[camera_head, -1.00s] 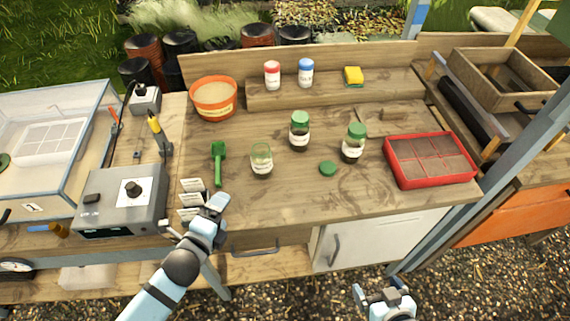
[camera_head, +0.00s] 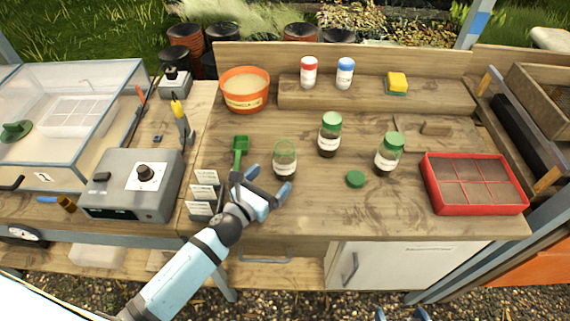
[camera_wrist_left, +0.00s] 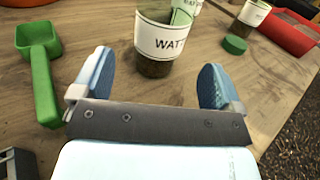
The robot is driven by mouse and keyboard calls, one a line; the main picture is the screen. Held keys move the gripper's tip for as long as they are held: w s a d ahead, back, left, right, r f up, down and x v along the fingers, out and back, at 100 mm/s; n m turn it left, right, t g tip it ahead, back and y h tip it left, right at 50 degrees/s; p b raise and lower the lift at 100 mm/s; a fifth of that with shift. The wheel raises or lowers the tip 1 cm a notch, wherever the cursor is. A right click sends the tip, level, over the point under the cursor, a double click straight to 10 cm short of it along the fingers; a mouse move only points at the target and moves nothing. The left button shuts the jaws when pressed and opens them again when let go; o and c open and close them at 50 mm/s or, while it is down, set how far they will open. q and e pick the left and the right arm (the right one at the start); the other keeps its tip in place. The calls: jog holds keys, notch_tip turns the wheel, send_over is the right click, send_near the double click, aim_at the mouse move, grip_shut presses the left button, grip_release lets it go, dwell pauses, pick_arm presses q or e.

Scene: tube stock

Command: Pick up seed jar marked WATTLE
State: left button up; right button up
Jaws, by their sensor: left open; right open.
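The WATTLE seed jar (camera_head: 285,160) stands upright on the wooden bench, an open glass jar with dark contents low inside. In the left wrist view the jar (camera_wrist_left: 162,45) shows a white label of which "WAT" reads, just beyond and between my fingers. My left gripper (camera_head: 269,184) is open and empty, in front of the jar and apart from it; its two blue fingers also show in the left wrist view (camera_wrist_left: 156,80). My right gripper (camera_head: 402,315) is only partly in view at the bottom edge, away from the bench top.
A green scoop (camera_head: 239,153) lies left of the jar. Two green-lidded jars (camera_head: 329,135) (camera_head: 389,153) stand to the right, with a loose green lid (camera_head: 355,179) and a red tray (camera_head: 473,185). White label cards (camera_head: 203,193) stand beside my left arm.

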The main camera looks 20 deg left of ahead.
aim_at(286, 161)
pick_arm(q)
jog(key=shift+w+d+r, duration=0.15)
jog(key=shift+w, duration=0.25)
jog(key=shift+w+d+r, duration=0.1)
jog(key=shift+w+r, duration=0.05)
jog(key=shift+w, duration=0.2)
jog(key=shift+w+d+f, duration=0.1)
jog(key=shift+w+d, duration=0.05)
jog(key=shift+w, duration=0.4)
jog(key=p+x, duration=0.1)
jog(key=x, duration=0.3)
jog(key=shift+w+d, duration=0.1)
jog(key=shift+w, duration=0.3)
jog(key=c, duration=1.1)
